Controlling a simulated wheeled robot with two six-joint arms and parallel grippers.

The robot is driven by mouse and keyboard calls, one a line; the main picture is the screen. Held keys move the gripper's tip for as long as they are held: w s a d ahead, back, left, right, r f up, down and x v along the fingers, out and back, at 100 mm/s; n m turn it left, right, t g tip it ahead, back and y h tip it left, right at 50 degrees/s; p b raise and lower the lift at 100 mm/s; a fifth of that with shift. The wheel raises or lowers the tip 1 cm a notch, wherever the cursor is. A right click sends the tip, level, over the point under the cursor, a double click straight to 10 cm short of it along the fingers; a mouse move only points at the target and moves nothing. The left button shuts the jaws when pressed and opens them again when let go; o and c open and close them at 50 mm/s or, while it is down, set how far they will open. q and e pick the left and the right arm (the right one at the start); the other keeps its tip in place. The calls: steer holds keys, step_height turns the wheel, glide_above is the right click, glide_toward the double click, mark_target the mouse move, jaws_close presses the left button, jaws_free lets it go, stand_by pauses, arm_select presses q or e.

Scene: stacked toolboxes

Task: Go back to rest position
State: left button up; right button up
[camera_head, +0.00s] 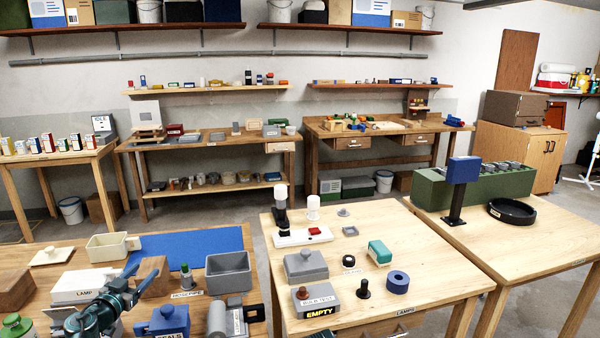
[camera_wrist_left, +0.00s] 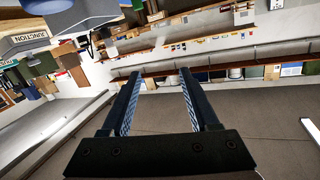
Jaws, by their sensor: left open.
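My left gripper (camera_head: 141,276) shows at the lower left of the head view, above the left table (camera_head: 70,258). In the left wrist view my left gripper (camera_wrist_left: 161,76) has its two dark fingers apart, with nothing between them. The wrist view is tilted and looks past the fingers to shelves and walls. My right gripper is in neither view.
Around my left arm stand a brown block (camera_head: 152,272), a grey open box (camera_head: 229,273), a blue lidded box (camera_head: 168,321) and a cream box (camera_head: 113,246). The middle table (camera_head: 430,262) holds several small parts. Bare floor (camera_head: 240,208) lies behind the tables.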

arm_select(q)
steer(key=w+d+r+n+g+y+p, duration=0.2)
steer(key=d+r+n+y+p, duration=0.15)
steer(key=d+n+y, duration=0.4)
steer(key=s+d+f+m+g+h+p, duration=0.1)
steer(key=s+d+f+g, duration=0.4)
steer(key=d, duration=0.3)
steer(key=s+d+f+m+g+h+p, duration=0.1)
steer(key=s+d+f+m+g+p, duration=0.15)
steer(key=s+d+f, duration=0.35)
steer(key=s+d+f+m+g+h, duration=0.1)
steer(key=s+d+f+m+g, duration=0.1)
steer(key=s+d, duration=0.5)
steer(key=s+d+f+m+g+h, duration=0.2)
steer(key=s+d+g, duration=0.3)
steer(key=s+d, duration=0.3)
steer(key=shift+d+m+p, duration=0.15)
steer(key=shift+m+p, duration=0.15)
steer(key=shift+m, duration=0.1)
steer(key=shift+g, duration=0.25)
